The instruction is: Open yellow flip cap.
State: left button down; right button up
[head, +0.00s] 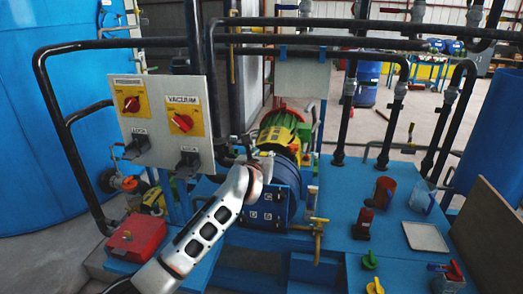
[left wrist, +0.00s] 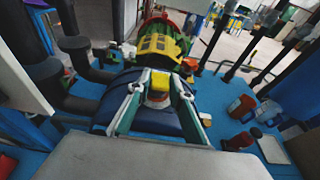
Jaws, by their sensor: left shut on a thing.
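The yellow flip cap (left wrist: 160,82) shows in the left wrist view at the top of the dark blue vessel, with a pale and reddish part just below it. My left gripper (left wrist: 161,78) has its two fingertips on either side of the cap and is shut on it. In the head view my left gripper (head: 263,162) reaches to the top of the blue vessel (head: 277,170) and hides most of the cap. I cannot tell how far the cap is tilted. My right gripper is not in view.
A yellow and green machine (head: 283,130) stands right behind the vessel. A switch panel (head: 165,122) with red knobs is left of my arm. The blue table (head: 340,205) carries a red bottle (head: 363,222), jugs and a pale tray (head: 425,237) at right. Dark pipes rise behind.

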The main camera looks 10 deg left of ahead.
pick_arm(q)
jog(key=r+g+p, duration=0.1)
jog(key=p, duration=0.2)
jog(key=shift+w+r+g+p, duration=0.1)
jog(key=shift+r+g+p, duration=0.05)
jog(key=shift+g+p, duration=0.25)
jog(key=g+p, duration=0.1)
jog(key=p, duration=0.1)
jog(key=shift+w+g+p, duration=0.15)
jog(key=shift+g+p, duration=0.2)
jog(key=shift+g, duration=0.05)
jog(key=shift+g+p, duration=0.3)
jog(key=shift+p, duration=0.05)
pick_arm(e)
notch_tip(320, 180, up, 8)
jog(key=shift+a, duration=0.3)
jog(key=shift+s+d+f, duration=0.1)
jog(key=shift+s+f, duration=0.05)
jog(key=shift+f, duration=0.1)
pick_arm(q)
jog(key=c, duration=1.9)
grip_release()
jog(key=shift+w, duration=0.1)
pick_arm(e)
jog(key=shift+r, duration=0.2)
